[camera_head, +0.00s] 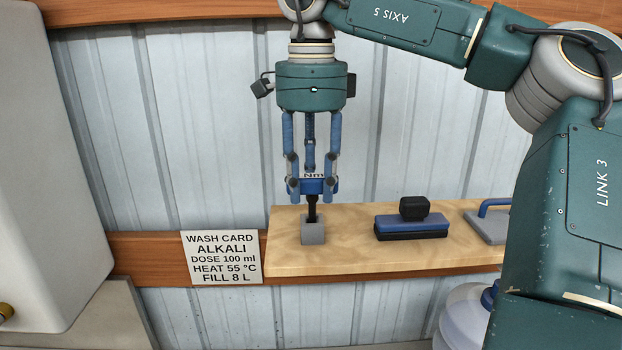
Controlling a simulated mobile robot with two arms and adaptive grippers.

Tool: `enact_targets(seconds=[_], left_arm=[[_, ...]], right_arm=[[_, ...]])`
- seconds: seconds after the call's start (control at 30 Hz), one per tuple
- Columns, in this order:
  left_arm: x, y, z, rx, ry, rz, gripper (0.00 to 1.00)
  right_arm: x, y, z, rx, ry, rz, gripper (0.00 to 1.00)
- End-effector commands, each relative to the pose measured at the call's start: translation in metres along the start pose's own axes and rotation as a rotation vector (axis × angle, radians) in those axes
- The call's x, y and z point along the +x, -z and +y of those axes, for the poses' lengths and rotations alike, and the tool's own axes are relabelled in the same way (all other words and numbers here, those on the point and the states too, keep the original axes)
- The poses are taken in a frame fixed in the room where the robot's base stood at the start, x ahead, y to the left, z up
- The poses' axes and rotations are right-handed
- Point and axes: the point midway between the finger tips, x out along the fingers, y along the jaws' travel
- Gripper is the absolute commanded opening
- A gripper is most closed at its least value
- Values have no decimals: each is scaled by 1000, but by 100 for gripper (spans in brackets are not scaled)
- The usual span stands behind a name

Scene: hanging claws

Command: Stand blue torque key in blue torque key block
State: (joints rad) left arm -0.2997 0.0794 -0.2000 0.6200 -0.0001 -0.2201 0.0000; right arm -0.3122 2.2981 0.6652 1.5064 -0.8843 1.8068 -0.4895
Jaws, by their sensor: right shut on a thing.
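My right gripper (312,186) points straight down and is shut on the blue torque key (311,196). The key is held upright, its blue head between the fingers and its dark shank pointing down. The blue torque key block (313,233) is a small grey block on the wooden shelf, directly below the gripper. The lower end of the shank meets the dark opening at the block's top; how deep it sits I cannot tell. My left gripper is not in view.
On the shelf (345,266), to the right of the block, lie a blue and black brush-like tool (411,225) with a black knob and a grey plate with a blue handle (490,224). A wash card (221,257) hangs left of the shelf. A translucent jug (462,318) stands below right.

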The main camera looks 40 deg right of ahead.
Motion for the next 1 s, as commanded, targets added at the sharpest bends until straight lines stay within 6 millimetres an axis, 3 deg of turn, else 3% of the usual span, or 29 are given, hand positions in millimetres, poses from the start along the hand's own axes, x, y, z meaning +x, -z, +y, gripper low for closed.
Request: enact_targets(seconds=[0.3, 0.33, 0.4, 0.43, 0.77, 1.0], left_arm=[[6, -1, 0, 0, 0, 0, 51], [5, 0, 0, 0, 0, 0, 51], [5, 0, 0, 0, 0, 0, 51], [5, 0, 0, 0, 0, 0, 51], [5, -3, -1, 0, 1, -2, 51], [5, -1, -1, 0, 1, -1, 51]], right_arm=[[10, 0, 0, 0, 0, -1, 0], [9, 0, 0, 0, 1, -1, 39], [9, 0, 0, 0, 1, -1, 53], [9, 0, 0, 0, 1, -1, 55], [6, 0, 0, 1, 1, 0, 55], [-32, -1, -1, 3, 4, -1, 55]])
